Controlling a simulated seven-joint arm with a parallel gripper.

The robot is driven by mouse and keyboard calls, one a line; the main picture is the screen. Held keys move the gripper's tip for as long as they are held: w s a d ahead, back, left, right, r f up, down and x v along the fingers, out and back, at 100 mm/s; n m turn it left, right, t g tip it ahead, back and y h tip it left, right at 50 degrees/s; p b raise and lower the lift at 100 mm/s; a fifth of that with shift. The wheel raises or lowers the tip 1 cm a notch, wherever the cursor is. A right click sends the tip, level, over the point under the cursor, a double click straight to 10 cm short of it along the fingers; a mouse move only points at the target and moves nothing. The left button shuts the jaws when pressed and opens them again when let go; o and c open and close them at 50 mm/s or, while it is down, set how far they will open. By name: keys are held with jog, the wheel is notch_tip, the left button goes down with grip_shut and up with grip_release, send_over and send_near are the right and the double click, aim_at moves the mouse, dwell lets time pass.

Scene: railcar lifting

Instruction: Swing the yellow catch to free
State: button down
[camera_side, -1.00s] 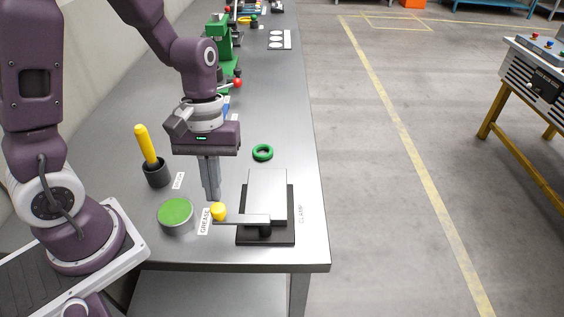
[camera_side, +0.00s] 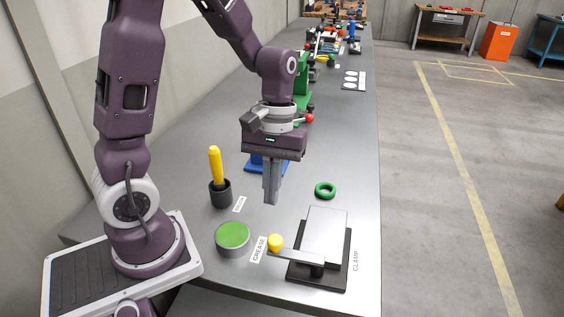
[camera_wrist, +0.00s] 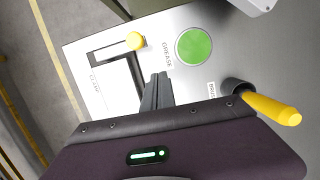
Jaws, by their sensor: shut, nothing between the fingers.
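The yellow catch (camera_side: 275,242) is a round yellow knob on the end of a flat grey lever (camera_side: 297,256). The lever pivots at the front of the clamp, a pale plate (camera_side: 325,230) on a dark base, and points left past the base's edge. The knob also shows in the wrist view (camera_wrist: 135,41). My gripper (camera_side: 271,202) is shut and empty, pointing down. Its fingertips are above and a little behind the knob, apart from it. The wrist view shows the closed fingers (camera_wrist: 158,77) beside the clamp plate.
A green-topped grease tin (camera_side: 233,236) stands left of the knob. A dark cup (camera_side: 220,194) with a yellow-handled brush is farther left. The bench's right edge runs close to the clamp.

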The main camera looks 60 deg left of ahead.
jog(key=s+v, duration=0.1)
jog(key=v, duration=0.6)
jog(key=shift+w, duration=0.35)
jog(key=shift+a, duration=0.15)
jog(key=s+d+r+m+t+y, duration=0.2)
jog(key=s+d+r+m+t, duration=0.3)
jog(key=s, duration=0.5)
jog(key=r+m+t, duration=0.1)
jog(key=m+t, duration=0.1)
jog(key=m, duration=0.1)
jog(key=shift+s+r+m+t, duration=0.25)
jog(key=shift+r+m+t, duration=0.05)
jog(key=shift+r, duration=0.1)
